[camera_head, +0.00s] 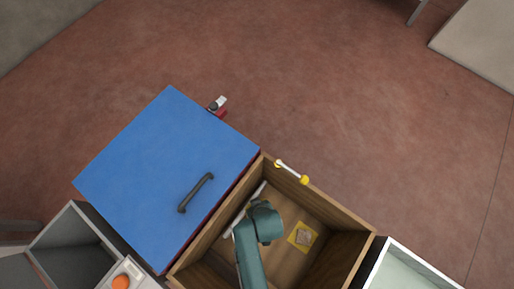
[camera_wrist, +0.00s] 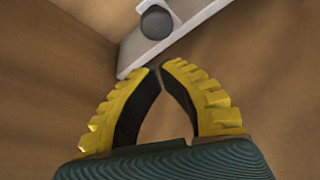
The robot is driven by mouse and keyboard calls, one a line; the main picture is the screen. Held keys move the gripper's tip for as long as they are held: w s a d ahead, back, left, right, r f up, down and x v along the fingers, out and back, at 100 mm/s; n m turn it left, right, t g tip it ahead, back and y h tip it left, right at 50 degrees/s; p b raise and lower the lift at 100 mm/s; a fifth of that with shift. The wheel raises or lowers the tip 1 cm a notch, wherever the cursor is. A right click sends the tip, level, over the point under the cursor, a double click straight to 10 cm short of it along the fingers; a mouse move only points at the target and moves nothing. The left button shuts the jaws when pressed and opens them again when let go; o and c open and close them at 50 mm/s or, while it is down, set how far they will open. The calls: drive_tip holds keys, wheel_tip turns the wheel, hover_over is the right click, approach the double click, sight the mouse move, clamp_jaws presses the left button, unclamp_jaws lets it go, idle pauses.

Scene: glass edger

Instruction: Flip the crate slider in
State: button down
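The wooden crate (camera_head: 335,212) stands open-topped at the lower middle of the head view. A pale rail (camera_head: 250,207) lies along its left inner wall. In the wrist view the pale rail (camera_wrist: 178,32) carries a round dark grey knob (camera_wrist: 155,22), which looks like the slider. My gripper (camera_wrist: 163,68) is inside the crate, just below the rail in the wrist view. Its yellow-padded fingers have their tips together, with nothing visible between them. The tips are close to the rail's lower edge; I cannot tell whether they touch it. In the head view my arm hides most of the gripper.
A blue cabinet (camera_head: 150,170) with a dark handle (camera_head: 196,192) stands left of the crate. A white bar with yellow ends (camera_head: 291,171) sits on the crate's far rim. A yellow label (camera_head: 302,236) lies inside. The crate walls closely surround my arm.

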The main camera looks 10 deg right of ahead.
drive_tip(key=b+x, duration=0.1)
drive_tip(key=x, duration=0.3)
drive_tip(key=shift+w+f, duration=0.1)
drive_tip(key=shift+f, duration=0.15)
